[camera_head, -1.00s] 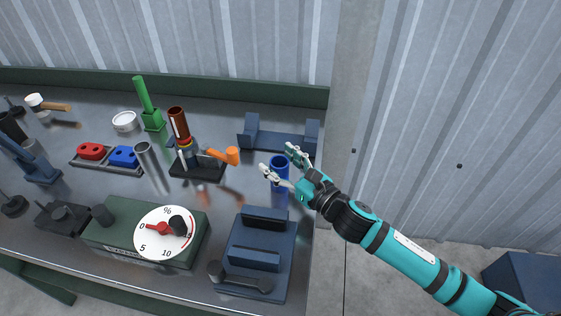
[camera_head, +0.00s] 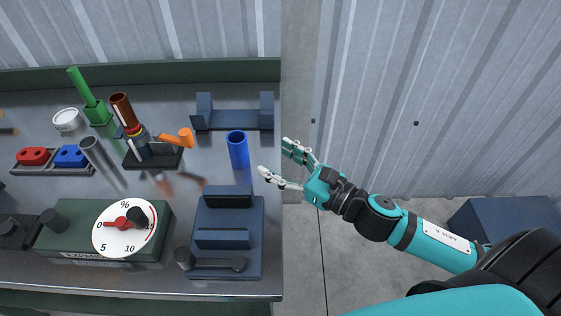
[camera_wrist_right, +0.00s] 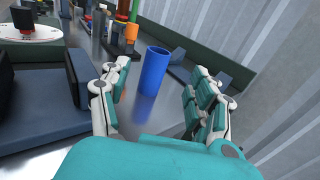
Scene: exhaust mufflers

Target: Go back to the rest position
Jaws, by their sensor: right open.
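My right gripper (camera_head: 277,160) is open and empty, at the right edge of the workbench in the head view. A blue tube (camera_head: 238,150) stands upright on the bench just left of its fingers, apart from them. In the right wrist view the blue tube (camera_wrist_right: 154,71) appears beyond and between the two open fingers (camera_wrist_right: 160,98), with nothing held. My left gripper is in neither view.
On the metal bench (camera_head: 170,205) stand a dark blue cradle (camera_head: 232,119), a dark blue fixture (camera_head: 226,265), a green dial box (camera_head: 73,225), a brown tube (camera_head: 122,110) on a stand, and an orange-headed tool (camera_head: 185,138). A corrugated wall (camera_head: 420,80) rises behind.

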